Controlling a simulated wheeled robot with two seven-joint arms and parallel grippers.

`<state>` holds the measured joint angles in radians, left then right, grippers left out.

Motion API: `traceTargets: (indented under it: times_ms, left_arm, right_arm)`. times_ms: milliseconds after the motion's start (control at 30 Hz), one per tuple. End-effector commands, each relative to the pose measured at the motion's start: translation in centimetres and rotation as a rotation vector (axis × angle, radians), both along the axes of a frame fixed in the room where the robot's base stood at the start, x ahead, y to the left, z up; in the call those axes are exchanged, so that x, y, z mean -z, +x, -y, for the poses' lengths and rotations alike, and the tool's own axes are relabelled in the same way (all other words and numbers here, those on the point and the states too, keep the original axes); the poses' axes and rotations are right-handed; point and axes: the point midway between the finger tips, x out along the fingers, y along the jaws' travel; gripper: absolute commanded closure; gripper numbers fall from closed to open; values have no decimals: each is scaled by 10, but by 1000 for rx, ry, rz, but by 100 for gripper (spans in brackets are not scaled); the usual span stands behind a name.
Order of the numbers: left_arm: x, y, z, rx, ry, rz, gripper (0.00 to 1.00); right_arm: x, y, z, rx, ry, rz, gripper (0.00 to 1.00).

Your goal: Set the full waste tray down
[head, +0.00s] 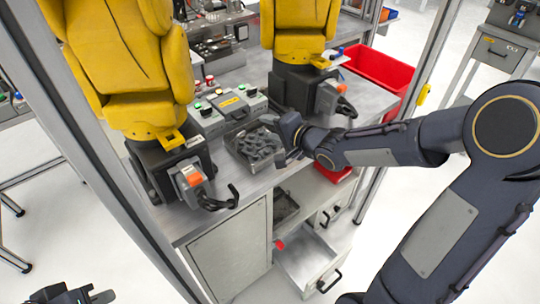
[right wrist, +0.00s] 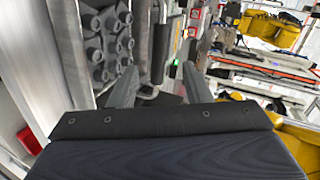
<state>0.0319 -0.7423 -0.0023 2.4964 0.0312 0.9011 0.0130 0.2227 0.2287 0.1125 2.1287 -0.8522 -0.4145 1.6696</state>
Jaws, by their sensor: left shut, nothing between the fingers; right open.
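The full waste tray (head: 236,152), a shallow grey metal tray heaped with dark grey parts, rests on the bench top between the two yellow arms. In the right wrist view its grey cylindrical parts (right wrist: 104,42) fill the upper left. My right gripper (head: 284,138) is at the tray's right side. In the wrist view its two fingers (right wrist: 160,85) are apart with nothing held between them; whether one touches the tray is unclear. My left gripper (head: 88,297) is shut and empty, low at the bottom left, far from the bench and partly cut off by the frame.
A control box with buttons (head: 222,115) stands behind the tray. Yellow arms (head: 130,60) flank it. A red bin (head: 385,72) is at the back right. Below, a dark tray (head: 286,206) sits in an open cabinet bay, beside an open drawer (head: 300,258). Metal frame posts (head: 85,130) bound the cell.

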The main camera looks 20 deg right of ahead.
Motion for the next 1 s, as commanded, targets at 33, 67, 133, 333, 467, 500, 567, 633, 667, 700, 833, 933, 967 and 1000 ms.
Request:
traceTargets:
  times_ms: [33,67,133,333,467,500,567,633,667,700,833,933,967,1000]
  left_arm:
    - [3,0,0,0,0,0,100]
    - [4,0,0,0,0,0,100]
    - [5,0,0,0,0,0,100]
    - [9,0,0,0,0,0,100]
    - [11,0,0,0,0,0,100]
    - [12,0,0,0,0,0,100]
    - [12,0,0,0,0,0,100]
    - [12,0,0,0,0,0,100]
    - [13,0,0,0,0,0,100]
    - [13,0,0,0,0,0,100]
    - [12,0,0,0,0,0,100]
    - [12,0,0,0,0,0,100]
    - [12,0,0,0,0,0,100]
    - [12,0,0,0,0,0,100]
  right_arm:
    - [5,4,-4,-8,29,0,56]
    - [6,6,-6,-11,42,1,56]
    - [8,12,-10,-15,54,4,56]
    - [14,31,-19,-16,52,4,56]
    - [21,47,-26,-16,51,2,56]
    - [23,52,-28,-16,51,3,56]
    - [26,60,-31,-16,51,3,56]
    - [29,67,-33,-14,52,2,56]
    - [29,69,-34,-14,51,3,56]
    - [29,71,-35,-13,51,4,56]
    - [30,72,-35,-13,50,3,56]
    - [30,72,-35,-12,50,3,56]
    - [30,72,-35,-12,50,3,58]
    - [30,72,-35,-12,50,3,64]
